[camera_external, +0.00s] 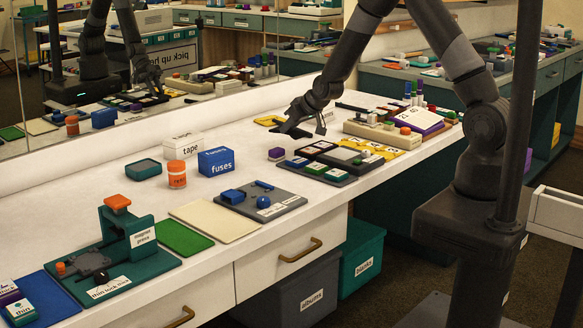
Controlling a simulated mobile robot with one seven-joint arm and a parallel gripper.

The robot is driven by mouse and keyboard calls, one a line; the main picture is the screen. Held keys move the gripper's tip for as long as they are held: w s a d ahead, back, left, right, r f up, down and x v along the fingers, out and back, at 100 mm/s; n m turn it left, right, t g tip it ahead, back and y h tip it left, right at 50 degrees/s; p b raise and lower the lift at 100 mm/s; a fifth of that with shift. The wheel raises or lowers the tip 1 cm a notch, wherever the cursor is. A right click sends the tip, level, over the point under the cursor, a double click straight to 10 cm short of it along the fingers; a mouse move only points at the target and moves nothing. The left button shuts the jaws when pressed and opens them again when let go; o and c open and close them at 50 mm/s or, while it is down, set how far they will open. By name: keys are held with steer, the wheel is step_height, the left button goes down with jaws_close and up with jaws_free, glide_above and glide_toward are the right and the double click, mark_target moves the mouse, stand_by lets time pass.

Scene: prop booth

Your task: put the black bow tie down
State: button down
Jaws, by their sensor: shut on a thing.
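My gripper (305,117) is low over the back part of the white counter (90,190), near the mirror. It is shut on the black bow tie (289,131), a small dark shape at its lower end. The bow tie blends with the dark fingers, so its outline and tilt are hard to make out. I cannot tell whether it touches the counter. A yellow flat piece (270,120) lies just to the left of my gripper.
A blue fuses box (216,162), a white tape box (183,147) and an orange-topped jar (177,174) stand to the left. Trays with small boxes (335,162) lie in front, and a beige rack (382,133) to the right. A mirror (150,90) runs behind. Bare counter lies between fuses box and gripper.

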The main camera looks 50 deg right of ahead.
steer(key=s+d+r, duration=0.4)
steer(key=d+r, duration=0.2)
steer(key=d, duration=0.3)
steer(key=shift+s+d, duration=0.15)
steer(key=shift+s, duration=0.15)
steer(key=w+a+n+g+y, duration=0.1)
steer(key=w+a+n+y, duration=0.35)
steer(key=a, duration=1.15)
steer(key=w+a+n, duration=0.2)
steer(key=w+a, duration=0.5)
steer(key=a, duration=1.5)
steer(key=s+a+n+g+y, duration=0.1)
steer(key=a, duration=0.6)
steer(key=s+a+n+y, duration=0.1)
steer(key=a, duration=0.6)
steer(key=shift+s+a+r+n+g, duration=0.1)
steer(key=shift+s+n+g, duration=0.05)
steer(key=shift+n+g, duration=0.15)
glide_above(140, 202)
steer(key=f, duration=0.6)
steer(key=shift+d+f, duration=0.25)
steer(key=shift+d, duration=0.1)
steer(key=shift+a+f, duration=0.25)
steer(key=shift+a, duration=0.1)
steer(key=shift+f, duration=1.9)
